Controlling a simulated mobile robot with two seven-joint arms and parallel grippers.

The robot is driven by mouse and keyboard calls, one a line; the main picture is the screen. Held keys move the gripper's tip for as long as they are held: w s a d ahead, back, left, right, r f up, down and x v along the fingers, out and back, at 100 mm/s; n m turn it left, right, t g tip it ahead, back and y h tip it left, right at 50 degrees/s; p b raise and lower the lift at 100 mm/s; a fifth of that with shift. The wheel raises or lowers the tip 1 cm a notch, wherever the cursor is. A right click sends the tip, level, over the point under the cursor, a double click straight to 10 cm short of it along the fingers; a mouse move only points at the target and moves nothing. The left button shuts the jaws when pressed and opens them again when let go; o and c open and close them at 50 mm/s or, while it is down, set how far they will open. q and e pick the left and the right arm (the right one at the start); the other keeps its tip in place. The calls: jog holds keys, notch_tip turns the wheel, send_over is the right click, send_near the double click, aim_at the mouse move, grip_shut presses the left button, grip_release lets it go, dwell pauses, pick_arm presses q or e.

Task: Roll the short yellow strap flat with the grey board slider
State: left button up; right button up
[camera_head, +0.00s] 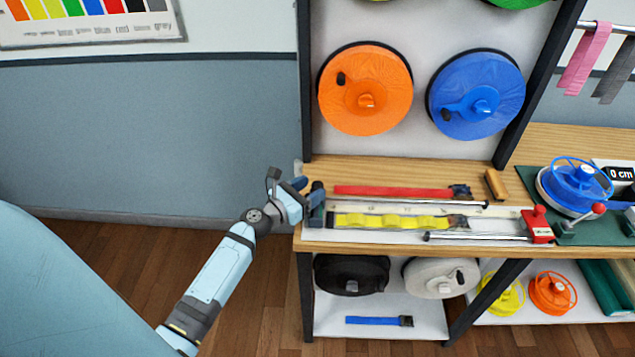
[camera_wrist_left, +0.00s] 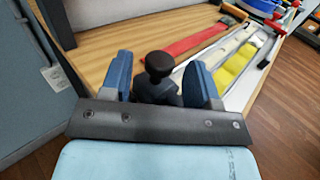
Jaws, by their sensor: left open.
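The short yellow strap (camera_head: 392,222) lies wavy along the white board (camera_head: 500,225) on the wooden bench; it also shows in the left wrist view (camera_wrist_left: 237,68). The dark grey slider (camera_head: 317,204) with an upright knob stands at the board's left end, off the strap's left end. My left gripper (camera_head: 304,189) is at the slider, reaching in from the left. In the left wrist view its two blue fingers stand apart on either side of the dark knob (camera_wrist_left: 158,66), with gaps visible. The slider's lower part is hidden by the gripper there. My right gripper is not in view.
A red strap (camera_head: 392,191) lies behind the board. A red clamp (camera_head: 538,226) sits at the board's right end, and a metal rod (camera_head: 475,237) lies along its front. A wooden block (camera_head: 496,184) is behind. Orange (camera_head: 366,100) and blue (camera_head: 495,95) reels hang above.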

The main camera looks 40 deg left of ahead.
pick_arm(q)
jog(key=shift+x, duration=1.5)
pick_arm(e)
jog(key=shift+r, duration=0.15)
pick_arm(q)
jog(key=shift+c, duration=0.5)
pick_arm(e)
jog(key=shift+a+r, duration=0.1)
